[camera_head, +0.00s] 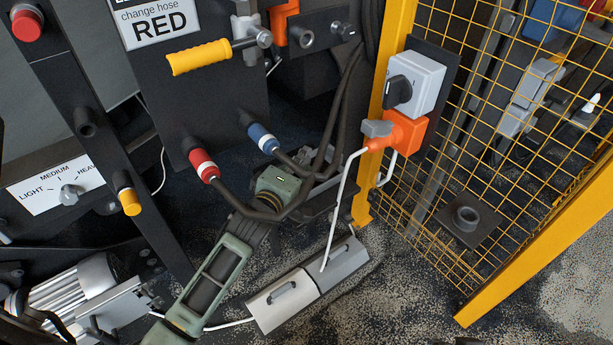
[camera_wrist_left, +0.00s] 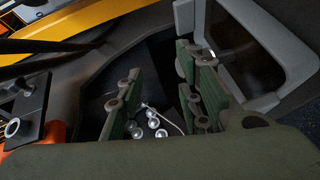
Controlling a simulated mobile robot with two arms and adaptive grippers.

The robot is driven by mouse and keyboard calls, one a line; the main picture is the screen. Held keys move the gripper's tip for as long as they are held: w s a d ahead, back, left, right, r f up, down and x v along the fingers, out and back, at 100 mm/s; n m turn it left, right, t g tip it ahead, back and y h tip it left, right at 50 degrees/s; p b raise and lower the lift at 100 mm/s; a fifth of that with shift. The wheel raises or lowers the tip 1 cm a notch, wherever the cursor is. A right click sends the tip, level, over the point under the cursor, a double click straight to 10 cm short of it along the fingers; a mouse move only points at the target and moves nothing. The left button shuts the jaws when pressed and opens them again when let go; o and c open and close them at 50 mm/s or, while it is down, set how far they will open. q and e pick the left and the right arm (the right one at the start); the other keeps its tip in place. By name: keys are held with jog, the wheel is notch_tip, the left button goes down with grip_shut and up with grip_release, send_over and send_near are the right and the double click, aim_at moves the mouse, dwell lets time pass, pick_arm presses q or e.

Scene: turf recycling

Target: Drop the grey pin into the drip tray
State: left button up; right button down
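My left arm comes up from the bottom of the head view, and its green wrist (camera_head: 277,185) is in front of the dark machine, below the red and blue hose couplings. Its fingers are hidden there. In the left wrist view my left gripper (camera_wrist_left: 160,95) has its green fingers spread apart, with nothing visible held between them. Beyond them is a dark recess with several shiny round metal pieces (camera_wrist_left: 153,122). I cannot tell whether this recess is the drip tray. I cannot clearly make out the grey pin in either view. My right gripper is not in view.
A red-banded hose coupling (camera_head: 203,165) and a blue-banded one (camera_head: 262,138) are close to the wrist. A yellow mesh fence (camera_head: 480,130) and post bound the right side.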

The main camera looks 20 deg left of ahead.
pick_arm(q)
jog(key=shift+o, duration=0.7)
jog(key=shift+s+f, duration=0.1)
jog(key=shift+s, duration=0.05)
jog(key=v, duration=1.1)
jog(key=shift+s, duration=0.35)
